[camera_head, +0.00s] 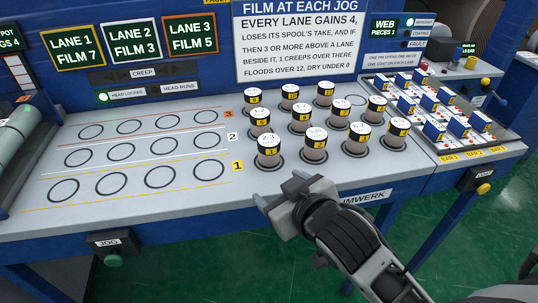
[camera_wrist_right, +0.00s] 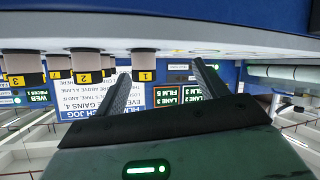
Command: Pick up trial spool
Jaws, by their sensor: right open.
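Several spools with white tops, black bands and yellow number tags stand in rows on the bench; none is marked as the trial spool that I can read. The spool tagged 1 (camera_head: 268,158) is front left of the group, with spool 2 (camera_head: 315,150) to its right. My right gripper (camera_head: 288,192) is open and empty in front of spool 1, near the bench's front edge. In the upside-down right wrist view, spool 1 (camera_wrist_right: 144,63) shows between the spread fingers, beyond them. Whether the fingers overlap it in depth is unclear. My left gripper is not in view.
Empty outlined circles (camera_head: 111,184) fill three lanes at left. One empty ring (camera_head: 357,100) is at the spool group's back right. A tray (camera_head: 470,157) of small blue-and-white pieces stands at right. A JOG button box (camera_head: 114,246) hangs on the bench front.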

